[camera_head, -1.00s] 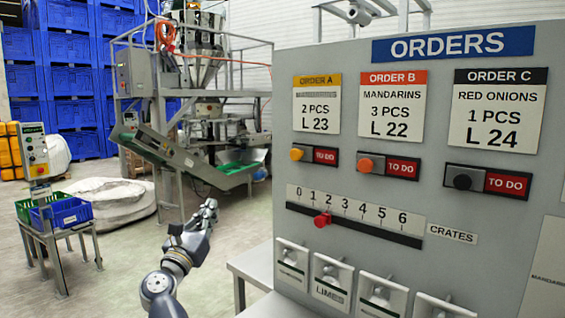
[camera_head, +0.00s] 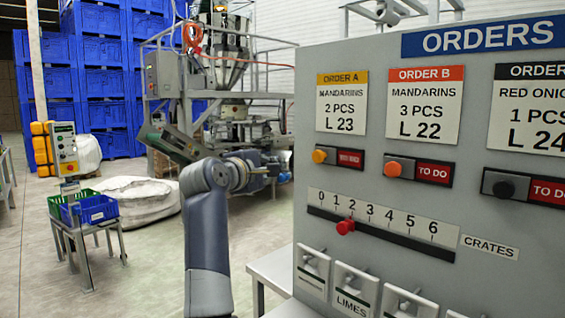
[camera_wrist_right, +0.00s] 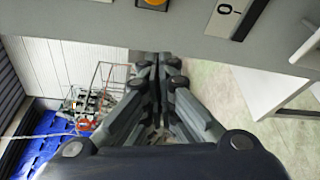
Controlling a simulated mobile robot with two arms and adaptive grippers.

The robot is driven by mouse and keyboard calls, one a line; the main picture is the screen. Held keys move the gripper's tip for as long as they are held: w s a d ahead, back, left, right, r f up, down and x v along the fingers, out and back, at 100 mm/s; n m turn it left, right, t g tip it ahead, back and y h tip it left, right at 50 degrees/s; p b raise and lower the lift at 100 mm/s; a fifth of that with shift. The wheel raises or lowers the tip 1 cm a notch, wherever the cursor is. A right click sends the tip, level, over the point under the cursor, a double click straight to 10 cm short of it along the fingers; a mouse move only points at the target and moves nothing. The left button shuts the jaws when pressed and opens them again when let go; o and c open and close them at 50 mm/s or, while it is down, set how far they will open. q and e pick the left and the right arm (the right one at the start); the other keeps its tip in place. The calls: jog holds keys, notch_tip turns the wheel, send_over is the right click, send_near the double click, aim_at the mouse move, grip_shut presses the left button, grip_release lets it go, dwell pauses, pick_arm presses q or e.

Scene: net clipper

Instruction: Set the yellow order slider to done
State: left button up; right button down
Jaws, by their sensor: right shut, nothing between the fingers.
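The yellow slider knob (camera_head: 319,156) sits at the left end of its slot under the Order A card (camera_head: 341,103) on the grey orders panel. A small red label (camera_head: 350,159) shows to its right; its lettering is blurred. My right gripper (camera_head: 277,163) is left of the panel, apart from the knob, partly hidden by its own wrist. In the right wrist view its fingers (camera_wrist_right: 158,62) are shut and empty. The yellow knob (camera_wrist_right: 153,3) shows at the top edge there, beyond the fingertips. My left gripper is not in view.
The orange knob (camera_head: 393,169) and black knob (camera_head: 504,189) sit beside red TO DO labels. A red knob (camera_head: 345,227) is on the numbered crates scale below. White switches (camera_head: 312,272) line the panel's lower part. A grey table (camera_head: 268,272) stands at the panel's left.

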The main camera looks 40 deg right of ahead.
aim_at(321, 156)
jog(key=d+p, duration=0.5)
jog(key=d, duration=0.3)
jog(key=shift+s+d, duration=0.15)
jog(key=shift+s, duration=0.1)
jog(key=shift+r, duration=0.1)
